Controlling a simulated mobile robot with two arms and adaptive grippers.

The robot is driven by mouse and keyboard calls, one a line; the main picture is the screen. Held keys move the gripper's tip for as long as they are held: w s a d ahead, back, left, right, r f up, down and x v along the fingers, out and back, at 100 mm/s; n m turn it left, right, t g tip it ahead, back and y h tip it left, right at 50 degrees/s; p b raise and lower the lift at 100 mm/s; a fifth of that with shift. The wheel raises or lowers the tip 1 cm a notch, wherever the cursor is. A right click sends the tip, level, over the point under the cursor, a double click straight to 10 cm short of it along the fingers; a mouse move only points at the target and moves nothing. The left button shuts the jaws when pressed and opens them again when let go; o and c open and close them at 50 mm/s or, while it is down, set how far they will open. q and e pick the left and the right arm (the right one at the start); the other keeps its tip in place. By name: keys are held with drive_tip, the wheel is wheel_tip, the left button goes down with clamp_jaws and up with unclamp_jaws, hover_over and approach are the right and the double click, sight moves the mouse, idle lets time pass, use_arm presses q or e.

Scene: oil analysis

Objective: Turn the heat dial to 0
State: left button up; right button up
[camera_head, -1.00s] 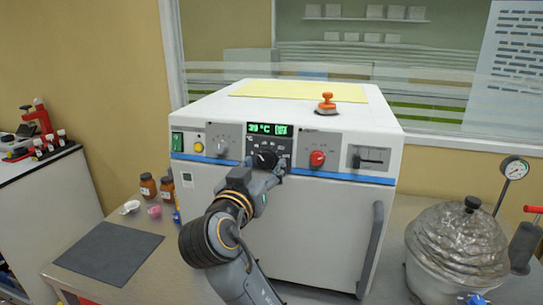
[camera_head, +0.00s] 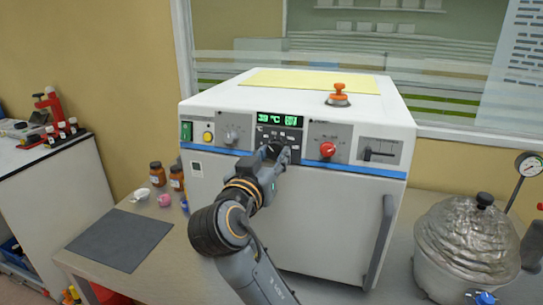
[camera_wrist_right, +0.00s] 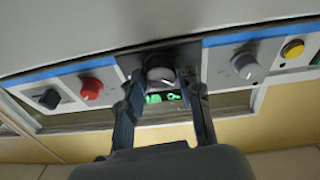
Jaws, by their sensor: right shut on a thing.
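A white oven-like machine (camera_head: 330,210) stands on the bench with a row of controls along its front. The middle dial, under the lit green display (camera_head: 277,120), is between the fingers of my right gripper (camera_head: 274,152). In the right wrist view, which is upside down, the round grey knob (camera_wrist_right: 160,74) sits between the two fingertips, and the gripper is shut on it. The gripper hides much of the dial in the head view, and I cannot read its setting. The display shows a figure in °C that looks like 39. My left gripper is not in view.
A grey knob (camera_head: 231,138) lies left of the display and a red knob (camera_head: 327,149) right of it, close to the gripper. A door handle (camera_head: 382,240) runs down the machine's right front. A foil-covered pot (camera_head: 465,240) stands at the right.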

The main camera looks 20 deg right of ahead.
drive_tip(key=shift+n+p, duration=0.3)
drive_tip(key=shift+n, duration=0.2)
drive_tip(key=n+p, duration=0.1)
drive_tip(key=n+y+p, duration=0.1)
drive_tip(key=n, duration=0.1)
drive_tip(key=shift+s+d+r+t, duration=0.1)
drive_tip(key=shift+r+t, duration=0.05)
drive_tip(key=shift+t, duration=0.15)
drive_tip(key=shift+n+y+p, duration=0.3)
drive_tip(key=shift+n+p, duration=0.85)
drive_tip(key=shift+n, duration=0.25)
drive_tip(key=o, duration=1.2)
drive_tip(key=shift+c, duration=0.2)
